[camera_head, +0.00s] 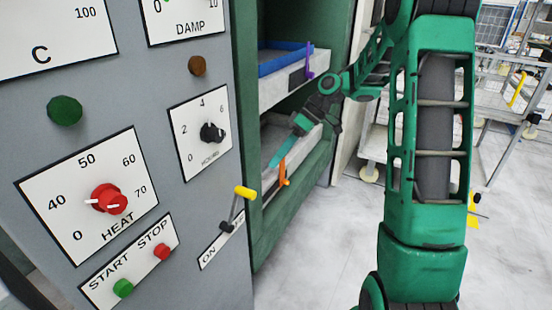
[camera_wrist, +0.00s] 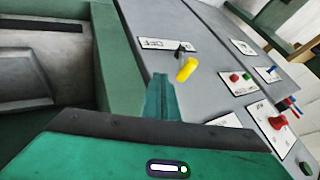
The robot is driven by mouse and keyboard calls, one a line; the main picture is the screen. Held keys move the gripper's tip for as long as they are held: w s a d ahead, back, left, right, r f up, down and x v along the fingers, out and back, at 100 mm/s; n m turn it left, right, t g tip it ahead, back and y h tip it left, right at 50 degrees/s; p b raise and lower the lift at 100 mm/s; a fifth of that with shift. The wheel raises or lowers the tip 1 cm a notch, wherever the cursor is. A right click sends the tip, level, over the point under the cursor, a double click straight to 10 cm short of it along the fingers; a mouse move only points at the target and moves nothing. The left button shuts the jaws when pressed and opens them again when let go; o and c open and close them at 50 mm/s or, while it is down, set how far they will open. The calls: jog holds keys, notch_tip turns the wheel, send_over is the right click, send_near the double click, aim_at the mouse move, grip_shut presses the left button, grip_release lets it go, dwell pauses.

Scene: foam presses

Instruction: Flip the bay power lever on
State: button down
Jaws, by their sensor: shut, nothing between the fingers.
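The bay power lever (camera_head: 243,195) has a yellow grip on a dark arm and stands out from the grey panel, over a white plate (camera_head: 222,240) lettered ON. The rest of the lettering is partly hidden. In the wrist view the lever's yellow grip (camera_wrist: 187,69) is just beyond and right of my fingertips. My gripper (camera_head: 275,161) is shut and empty, pointing down and left toward the panel's edge, above and to the right of the lever. In the wrist view its teal fingers (camera_wrist: 161,82) are together, apart from the lever.
The panel (camera_head: 160,200) also carries a red HEAT knob (camera_head: 109,199), a black HOURS knob (camera_head: 213,132) and START and STOP buttons. A green press frame (camera_head: 300,205) with an orange handle (camera_head: 284,176) and a blue tray (camera_head: 284,60) adjoins.

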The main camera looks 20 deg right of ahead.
jog(key=s+a+f, duration=0.2)
jog(key=a+f, duration=0.2)
jog(key=a, duration=0.3)
jog(key=shift+a+f, duration=0.2)
jog(key=shift+a, duration=0.1)
jog(key=shift+s+a, duration=0.1)
